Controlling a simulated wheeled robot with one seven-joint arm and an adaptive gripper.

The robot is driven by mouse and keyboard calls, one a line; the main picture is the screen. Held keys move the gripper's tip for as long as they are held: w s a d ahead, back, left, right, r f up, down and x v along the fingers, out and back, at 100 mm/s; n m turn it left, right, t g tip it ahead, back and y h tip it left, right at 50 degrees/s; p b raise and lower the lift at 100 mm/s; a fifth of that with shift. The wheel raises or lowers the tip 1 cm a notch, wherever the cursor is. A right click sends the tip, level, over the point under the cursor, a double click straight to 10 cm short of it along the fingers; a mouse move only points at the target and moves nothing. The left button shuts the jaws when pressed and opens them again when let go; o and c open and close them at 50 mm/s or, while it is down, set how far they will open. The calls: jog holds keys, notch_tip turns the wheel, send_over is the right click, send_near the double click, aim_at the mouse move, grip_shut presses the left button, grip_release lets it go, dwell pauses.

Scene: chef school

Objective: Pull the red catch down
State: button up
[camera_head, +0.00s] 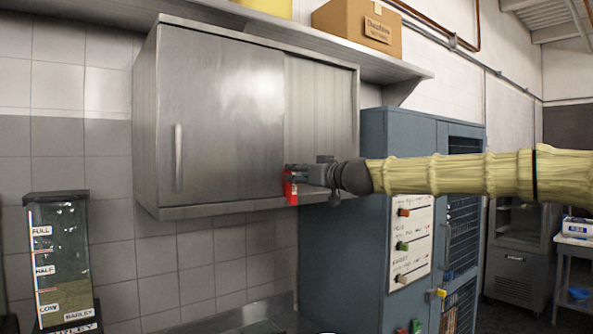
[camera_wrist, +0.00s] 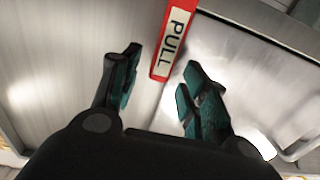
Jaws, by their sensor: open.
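The red catch (camera_head: 291,190) is on the lower front of the metal wall cabinet (camera_head: 222,110), by the line between its two door panels. In the wrist view the red catch (camera_wrist: 174,40) carries a white label reading PULL. My gripper (camera_head: 295,178) is at the catch in the head view and hides part of it. In the wrist view my gripper (camera_wrist: 158,80) is open, with one teal-padded finger on each side of the catch's near end. I cannot tell whether either finger touches it. A vertical handle (camera_head: 179,158) is on the cabinet's left door.
A shelf (camera_head: 300,38) with a cardboard box (camera_head: 358,28) runs above. A barley dispenser (camera_head: 62,255) is at lower left. The tiled wall below the cabinet is clear.

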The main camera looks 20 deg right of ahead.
jog(key=shift+x, duration=0.75)
grip_shut()
jog(key=shift+a, duration=0.15)
